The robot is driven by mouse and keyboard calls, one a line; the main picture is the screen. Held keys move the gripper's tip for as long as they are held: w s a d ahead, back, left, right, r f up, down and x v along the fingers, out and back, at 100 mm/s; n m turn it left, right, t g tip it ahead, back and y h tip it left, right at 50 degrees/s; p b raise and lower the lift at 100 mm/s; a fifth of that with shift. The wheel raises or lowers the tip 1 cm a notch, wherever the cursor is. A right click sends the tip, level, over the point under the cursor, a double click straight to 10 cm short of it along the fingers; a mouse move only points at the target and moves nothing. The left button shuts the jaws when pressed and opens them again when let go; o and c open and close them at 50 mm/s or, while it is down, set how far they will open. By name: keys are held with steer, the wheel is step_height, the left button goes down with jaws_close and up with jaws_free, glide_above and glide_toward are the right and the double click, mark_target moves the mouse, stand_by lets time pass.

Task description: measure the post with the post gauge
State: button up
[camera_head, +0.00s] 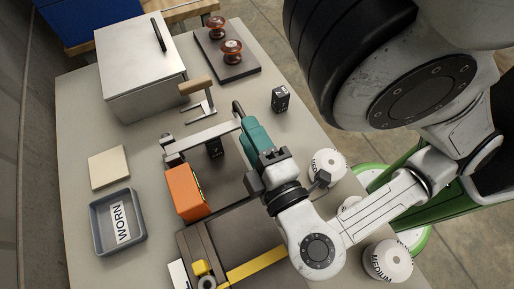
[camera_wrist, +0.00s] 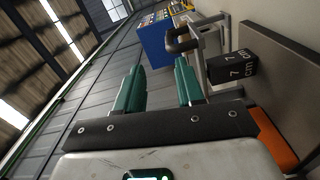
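My gripper (camera_wrist: 158,68) is open, its two teal fingers apart with nothing between them. It also shows in the head view (camera_head: 245,122), over the middle of the table. A grey metal gauge (camera_head: 205,138) with a long bar lies at the fingertips. Its dark handle (camera_wrist: 184,38) shows just beyond the right finger in the wrist view; I cannot tell if they touch. A black block (camera_wrist: 231,68) marked 7 cm stands beside the gauge's frame; in the head view it shows below the bar (camera_head: 215,149). Another black block (camera_head: 280,98) stands to the right.
An orange box (camera_head: 186,192) is near the gauge. A grey tray (camera_head: 97,236) labelled WORN and a beige tile (camera_head: 109,167) lie left. A metal box (camera_head: 140,68), a wooden-handled tool (camera_head: 197,88) and a dark board (camera_head: 237,67) with red-brown insulators are behind. White rolls stand right.

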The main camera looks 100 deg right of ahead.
steer(key=v, duration=0.3)
steer(key=shift+w+a, duration=0.1)
steer(key=shift+a, duration=0.25)
stand_by(0.3)
